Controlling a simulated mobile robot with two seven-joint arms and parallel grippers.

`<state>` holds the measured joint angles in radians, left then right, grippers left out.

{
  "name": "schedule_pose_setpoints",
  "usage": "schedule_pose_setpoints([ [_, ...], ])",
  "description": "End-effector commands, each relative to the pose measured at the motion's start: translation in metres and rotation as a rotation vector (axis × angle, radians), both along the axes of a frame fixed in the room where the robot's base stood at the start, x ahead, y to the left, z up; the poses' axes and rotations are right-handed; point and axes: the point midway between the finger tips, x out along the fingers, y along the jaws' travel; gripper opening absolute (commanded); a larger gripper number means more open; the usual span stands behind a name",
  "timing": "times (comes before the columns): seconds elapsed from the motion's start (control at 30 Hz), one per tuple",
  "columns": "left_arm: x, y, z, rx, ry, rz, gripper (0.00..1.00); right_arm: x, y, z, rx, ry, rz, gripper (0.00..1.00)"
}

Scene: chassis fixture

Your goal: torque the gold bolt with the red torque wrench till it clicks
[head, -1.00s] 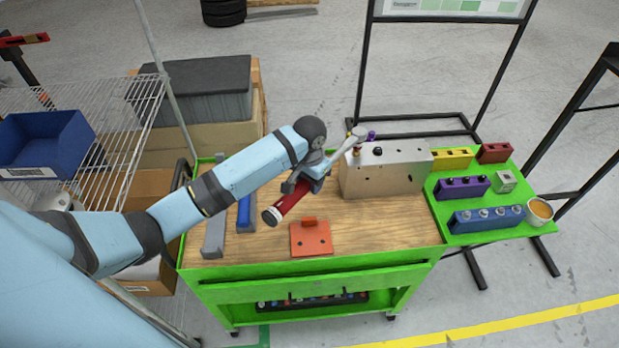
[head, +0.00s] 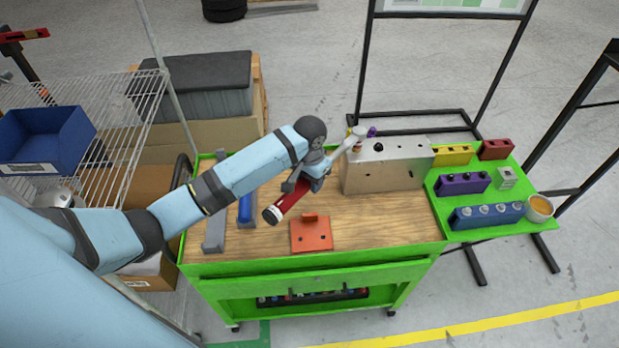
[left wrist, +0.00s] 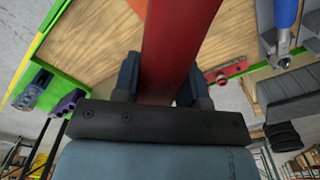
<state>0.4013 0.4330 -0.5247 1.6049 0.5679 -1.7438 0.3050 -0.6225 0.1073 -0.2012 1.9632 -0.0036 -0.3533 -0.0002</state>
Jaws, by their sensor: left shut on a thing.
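The red torque wrench (head: 289,203) is in my left gripper (head: 310,180), which is shut on its handle above the cart top. Its red handle (left wrist: 168,45) passes between the fingers in the left wrist view. The wrench's pale shaft and head reach up and right to the upper left corner of the metal chassis block (head: 385,170). A small gold-brown bolt (head: 357,147) shows there, just under the wrench head. I cannot tell whether the head is seated on it. A purple bolt and a black one also stand on the block. My right gripper is out of view.
The wooden cart top (head: 370,220) has clear room in front of the block. Colored socket blocks and a cup (head: 540,207) stand on the green side shelf.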

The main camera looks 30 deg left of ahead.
Motion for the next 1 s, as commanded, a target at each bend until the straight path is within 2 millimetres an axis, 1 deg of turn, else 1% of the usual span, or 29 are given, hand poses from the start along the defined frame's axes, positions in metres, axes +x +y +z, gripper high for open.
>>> schedule_pose_setpoints([
  [0.43, 0.001, 0.000, -0.008, -0.002, -0.003, 0.000, 0.00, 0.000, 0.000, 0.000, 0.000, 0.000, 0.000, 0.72],
  [0.73, 0.001, 0.000, -0.010, -0.002, -0.003, 0.000, 0.00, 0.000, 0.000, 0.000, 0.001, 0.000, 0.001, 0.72],
  [1.0, 0.002, 0.005, -0.010, 0.001, -0.001, -0.020, 0.00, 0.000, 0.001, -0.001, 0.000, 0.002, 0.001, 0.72],
])
